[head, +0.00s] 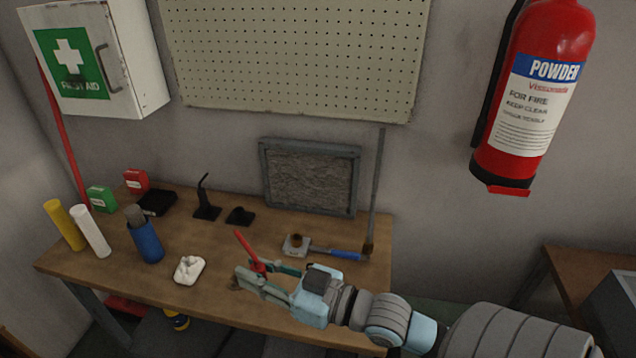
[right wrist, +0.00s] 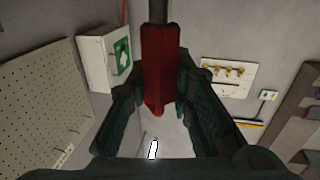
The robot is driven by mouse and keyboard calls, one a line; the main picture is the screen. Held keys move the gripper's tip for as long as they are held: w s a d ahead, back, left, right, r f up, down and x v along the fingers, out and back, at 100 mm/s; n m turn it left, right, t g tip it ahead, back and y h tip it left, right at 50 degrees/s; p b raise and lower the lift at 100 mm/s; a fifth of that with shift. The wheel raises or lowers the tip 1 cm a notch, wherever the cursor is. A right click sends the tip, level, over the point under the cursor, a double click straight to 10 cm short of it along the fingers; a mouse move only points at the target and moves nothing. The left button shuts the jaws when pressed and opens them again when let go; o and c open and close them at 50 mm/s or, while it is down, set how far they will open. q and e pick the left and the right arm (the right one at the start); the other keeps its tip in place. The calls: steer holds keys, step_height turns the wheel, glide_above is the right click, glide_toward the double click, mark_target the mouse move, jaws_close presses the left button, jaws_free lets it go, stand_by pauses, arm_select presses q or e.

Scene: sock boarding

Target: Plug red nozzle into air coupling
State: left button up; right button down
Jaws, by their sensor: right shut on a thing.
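The red nozzle (head: 246,250) is held in my right gripper (head: 247,269), above the front part of the workbench. It is a slim red piece that leans up and to the left in the head view. In the right wrist view the red nozzle (right wrist: 159,65) sits between the two dark fingers of my right gripper (right wrist: 160,108), with a dark shaft at its upper end. A white panel with several brass fittings (right wrist: 228,71) is on the wall in the right wrist view. I cannot tell which fitting is the air coupling. My left gripper is not in view.
On the wooden workbench (head: 215,285) are a white lump (head: 189,269), a blue bottle (head: 147,243), yellow and white tubes, and a blue-handled tool (head: 345,254). A grey framed panel (head: 310,176) stands behind. A fire extinguisher (head: 537,85) hangs at right.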

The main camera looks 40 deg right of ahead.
arm_select(q)
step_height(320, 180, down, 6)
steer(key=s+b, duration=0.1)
steer(key=b, duration=0.4)
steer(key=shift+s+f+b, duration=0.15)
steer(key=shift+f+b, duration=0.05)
steer(key=shift+b, duration=0.15)
arm_select(e)
steer(key=w+d+f+m+h, duration=0.3)
steer(key=w+d+m+h, duration=0.2)
steer(key=d, duration=0.6)
steer(key=w+d+f+m+h, duration=0.3)
steer(key=w+d+m+h, duration=0.1)
steer(key=w+d+h, duration=0.6)
steer(key=shift+w+d+f+m, duration=0.2)
steer(key=shift+w+d+m, duration=0.2)
steer(key=shift+w, duration=0.85)
arm_select(q)
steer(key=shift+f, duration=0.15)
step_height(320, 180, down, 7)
steer(key=b, duration=0.7)
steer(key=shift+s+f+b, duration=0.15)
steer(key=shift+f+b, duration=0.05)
steer(key=shift+b, duration=0.2)
arm_select(e)
step_height(320, 180, down, 8)
steer(key=shift+a+r, duration=0.1)
